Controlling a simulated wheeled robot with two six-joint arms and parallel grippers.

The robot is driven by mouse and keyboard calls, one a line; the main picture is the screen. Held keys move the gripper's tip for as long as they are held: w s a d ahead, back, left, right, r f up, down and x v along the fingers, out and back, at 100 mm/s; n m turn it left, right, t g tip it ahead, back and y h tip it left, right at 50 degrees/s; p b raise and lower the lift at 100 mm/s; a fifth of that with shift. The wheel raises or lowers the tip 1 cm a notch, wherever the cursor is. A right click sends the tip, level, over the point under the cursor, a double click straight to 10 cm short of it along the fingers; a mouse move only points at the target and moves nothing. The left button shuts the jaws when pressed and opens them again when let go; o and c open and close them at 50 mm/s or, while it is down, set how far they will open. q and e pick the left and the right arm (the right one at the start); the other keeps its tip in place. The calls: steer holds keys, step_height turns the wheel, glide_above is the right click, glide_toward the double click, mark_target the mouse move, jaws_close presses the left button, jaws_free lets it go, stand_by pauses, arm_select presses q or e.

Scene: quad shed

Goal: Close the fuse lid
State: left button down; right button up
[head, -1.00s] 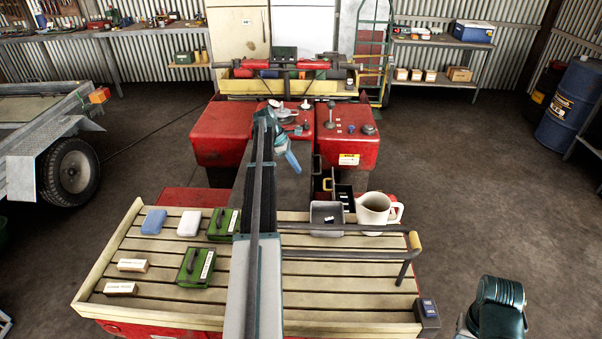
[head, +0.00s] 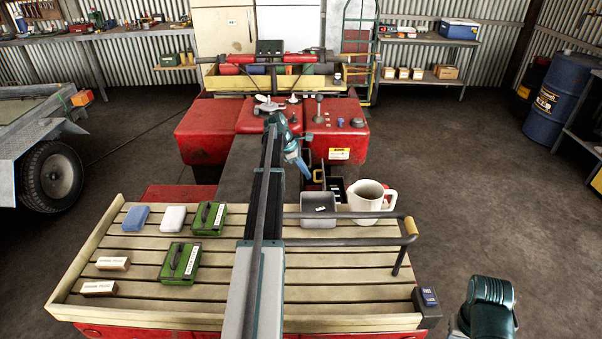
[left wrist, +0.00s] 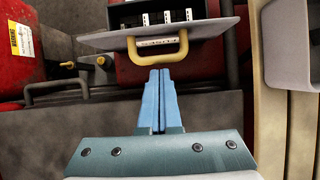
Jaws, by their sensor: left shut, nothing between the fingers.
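The fuse box (left wrist: 166,14) is a dark box at the top of the left wrist view, with white-labelled fuses inside. Its lid (left wrist: 104,40) stands open as a grey plate with a yellow handle (left wrist: 180,56) on the near side. In the head view the box (head: 337,186) is right of my left gripper (head: 305,171). In the left wrist view my left gripper (left wrist: 160,72) is shut and empty, its blue fingertips just below the handle; I cannot tell whether they touch it. My right gripper is out of view.
A grey bin (head: 318,212) and a white jug (head: 367,197) stand close to the fuse box on the slatted rack (head: 215,310). A metal rail (head: 350,241) runs along the rack's right part. Green boxes (head: 180,264) lie on the left. Red bodywork (head: 212,130) is beyond.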

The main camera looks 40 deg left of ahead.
arm_select(q)
steer(key=shift+d, duration=0.1)
stand_by(0.3)
steer(key=shift+w+d+r+p, duration=0.2)
steer(key=shift+p, duration=0.3)
